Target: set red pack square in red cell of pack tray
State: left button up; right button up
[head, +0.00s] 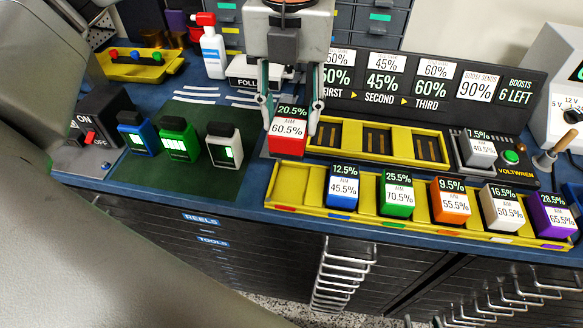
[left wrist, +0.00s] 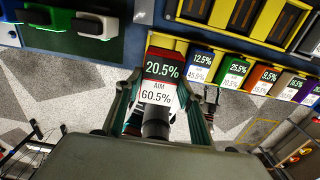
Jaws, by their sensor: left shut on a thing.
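The red pack (head: 287,160), labelled 20.5% and AIM 60.5%, is upright between the fingers of my left gripper (head: 290,106). It also fills the middle of the left wrist view (left wrist: 160,82), with a finger on each side. The yellow pack tray (head: 300,201) runs along the front edge of the bench. Its leftmost cell, with a red mark on the front, is empty. The red pack is behind and above that cell; the gap in height is hard to tell. My right gripper is not in view.
Blue (head: 342,187), green (head: 397,192), orange (head: 450,201), white (head: 502,207) and purple (head: 551,216) packs stand in the tray right of the empty cell. A yellow slotted holder (head: 405,159) lies behind. Several packs stand on a green mat (head: 190,178) at left.

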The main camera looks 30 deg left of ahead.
pick_arm(q)
notch_tip(320, 180, down, 13)
jog(key=shift+r+b, duration=0.15)
jog(key=shift+b, duration=0.45)
jog(key=o, duration=1.4)
